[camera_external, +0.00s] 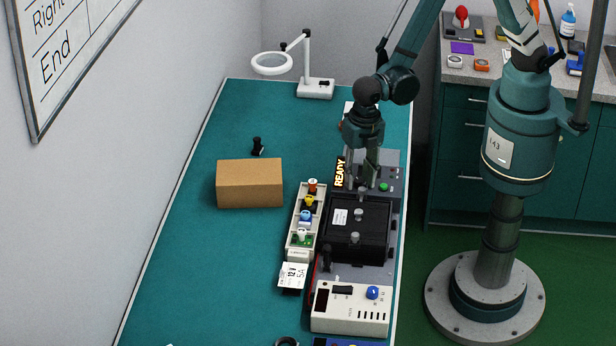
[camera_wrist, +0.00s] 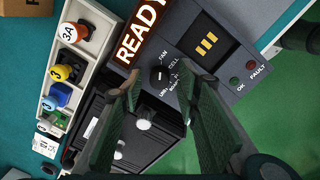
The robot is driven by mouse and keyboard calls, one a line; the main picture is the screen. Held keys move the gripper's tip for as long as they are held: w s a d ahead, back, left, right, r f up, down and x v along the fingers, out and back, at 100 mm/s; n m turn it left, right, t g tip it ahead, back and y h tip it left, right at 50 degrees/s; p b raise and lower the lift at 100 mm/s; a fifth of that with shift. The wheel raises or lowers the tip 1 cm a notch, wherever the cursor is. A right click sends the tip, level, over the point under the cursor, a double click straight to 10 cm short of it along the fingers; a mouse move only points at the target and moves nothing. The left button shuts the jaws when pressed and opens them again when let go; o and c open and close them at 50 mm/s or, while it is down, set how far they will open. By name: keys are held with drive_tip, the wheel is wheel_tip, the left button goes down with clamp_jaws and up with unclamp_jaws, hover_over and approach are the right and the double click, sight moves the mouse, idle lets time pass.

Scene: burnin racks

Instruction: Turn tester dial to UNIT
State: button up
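The tester (camera_wrist: 205,60) is a dark grey panel with a lit READY display (camera_wrist: 139,33), which also shows in the external view (camera_external: 340,172). Its dial (camera_wrist: 159,76) is a small black knob with labels around it; FAN and CELL are legible, the lower ones are not clear. I cannot tell surely which label it points at. My gripper (camera_wrist: 157,78) is open, with one finger on each side of the dial in the wrist view and a gap on both sides. In the external view my gripper (camera_external: 362,183) points down over the tester, and the dial is mostly hidden.
A black box with light knobs (camera_external: 374,212) lies directly in front of the tester. A tray of coloured plugs (camera_external: 293,250) stands to its left. A white instrument with a blue knob (camera_external: 343,319) is nearer the front. A cardboard box (camera_external: 249,184) stands left, beside open teal bench (camera_external: 185,255).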

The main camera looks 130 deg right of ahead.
drive_tip(key=c, duration=0.9)
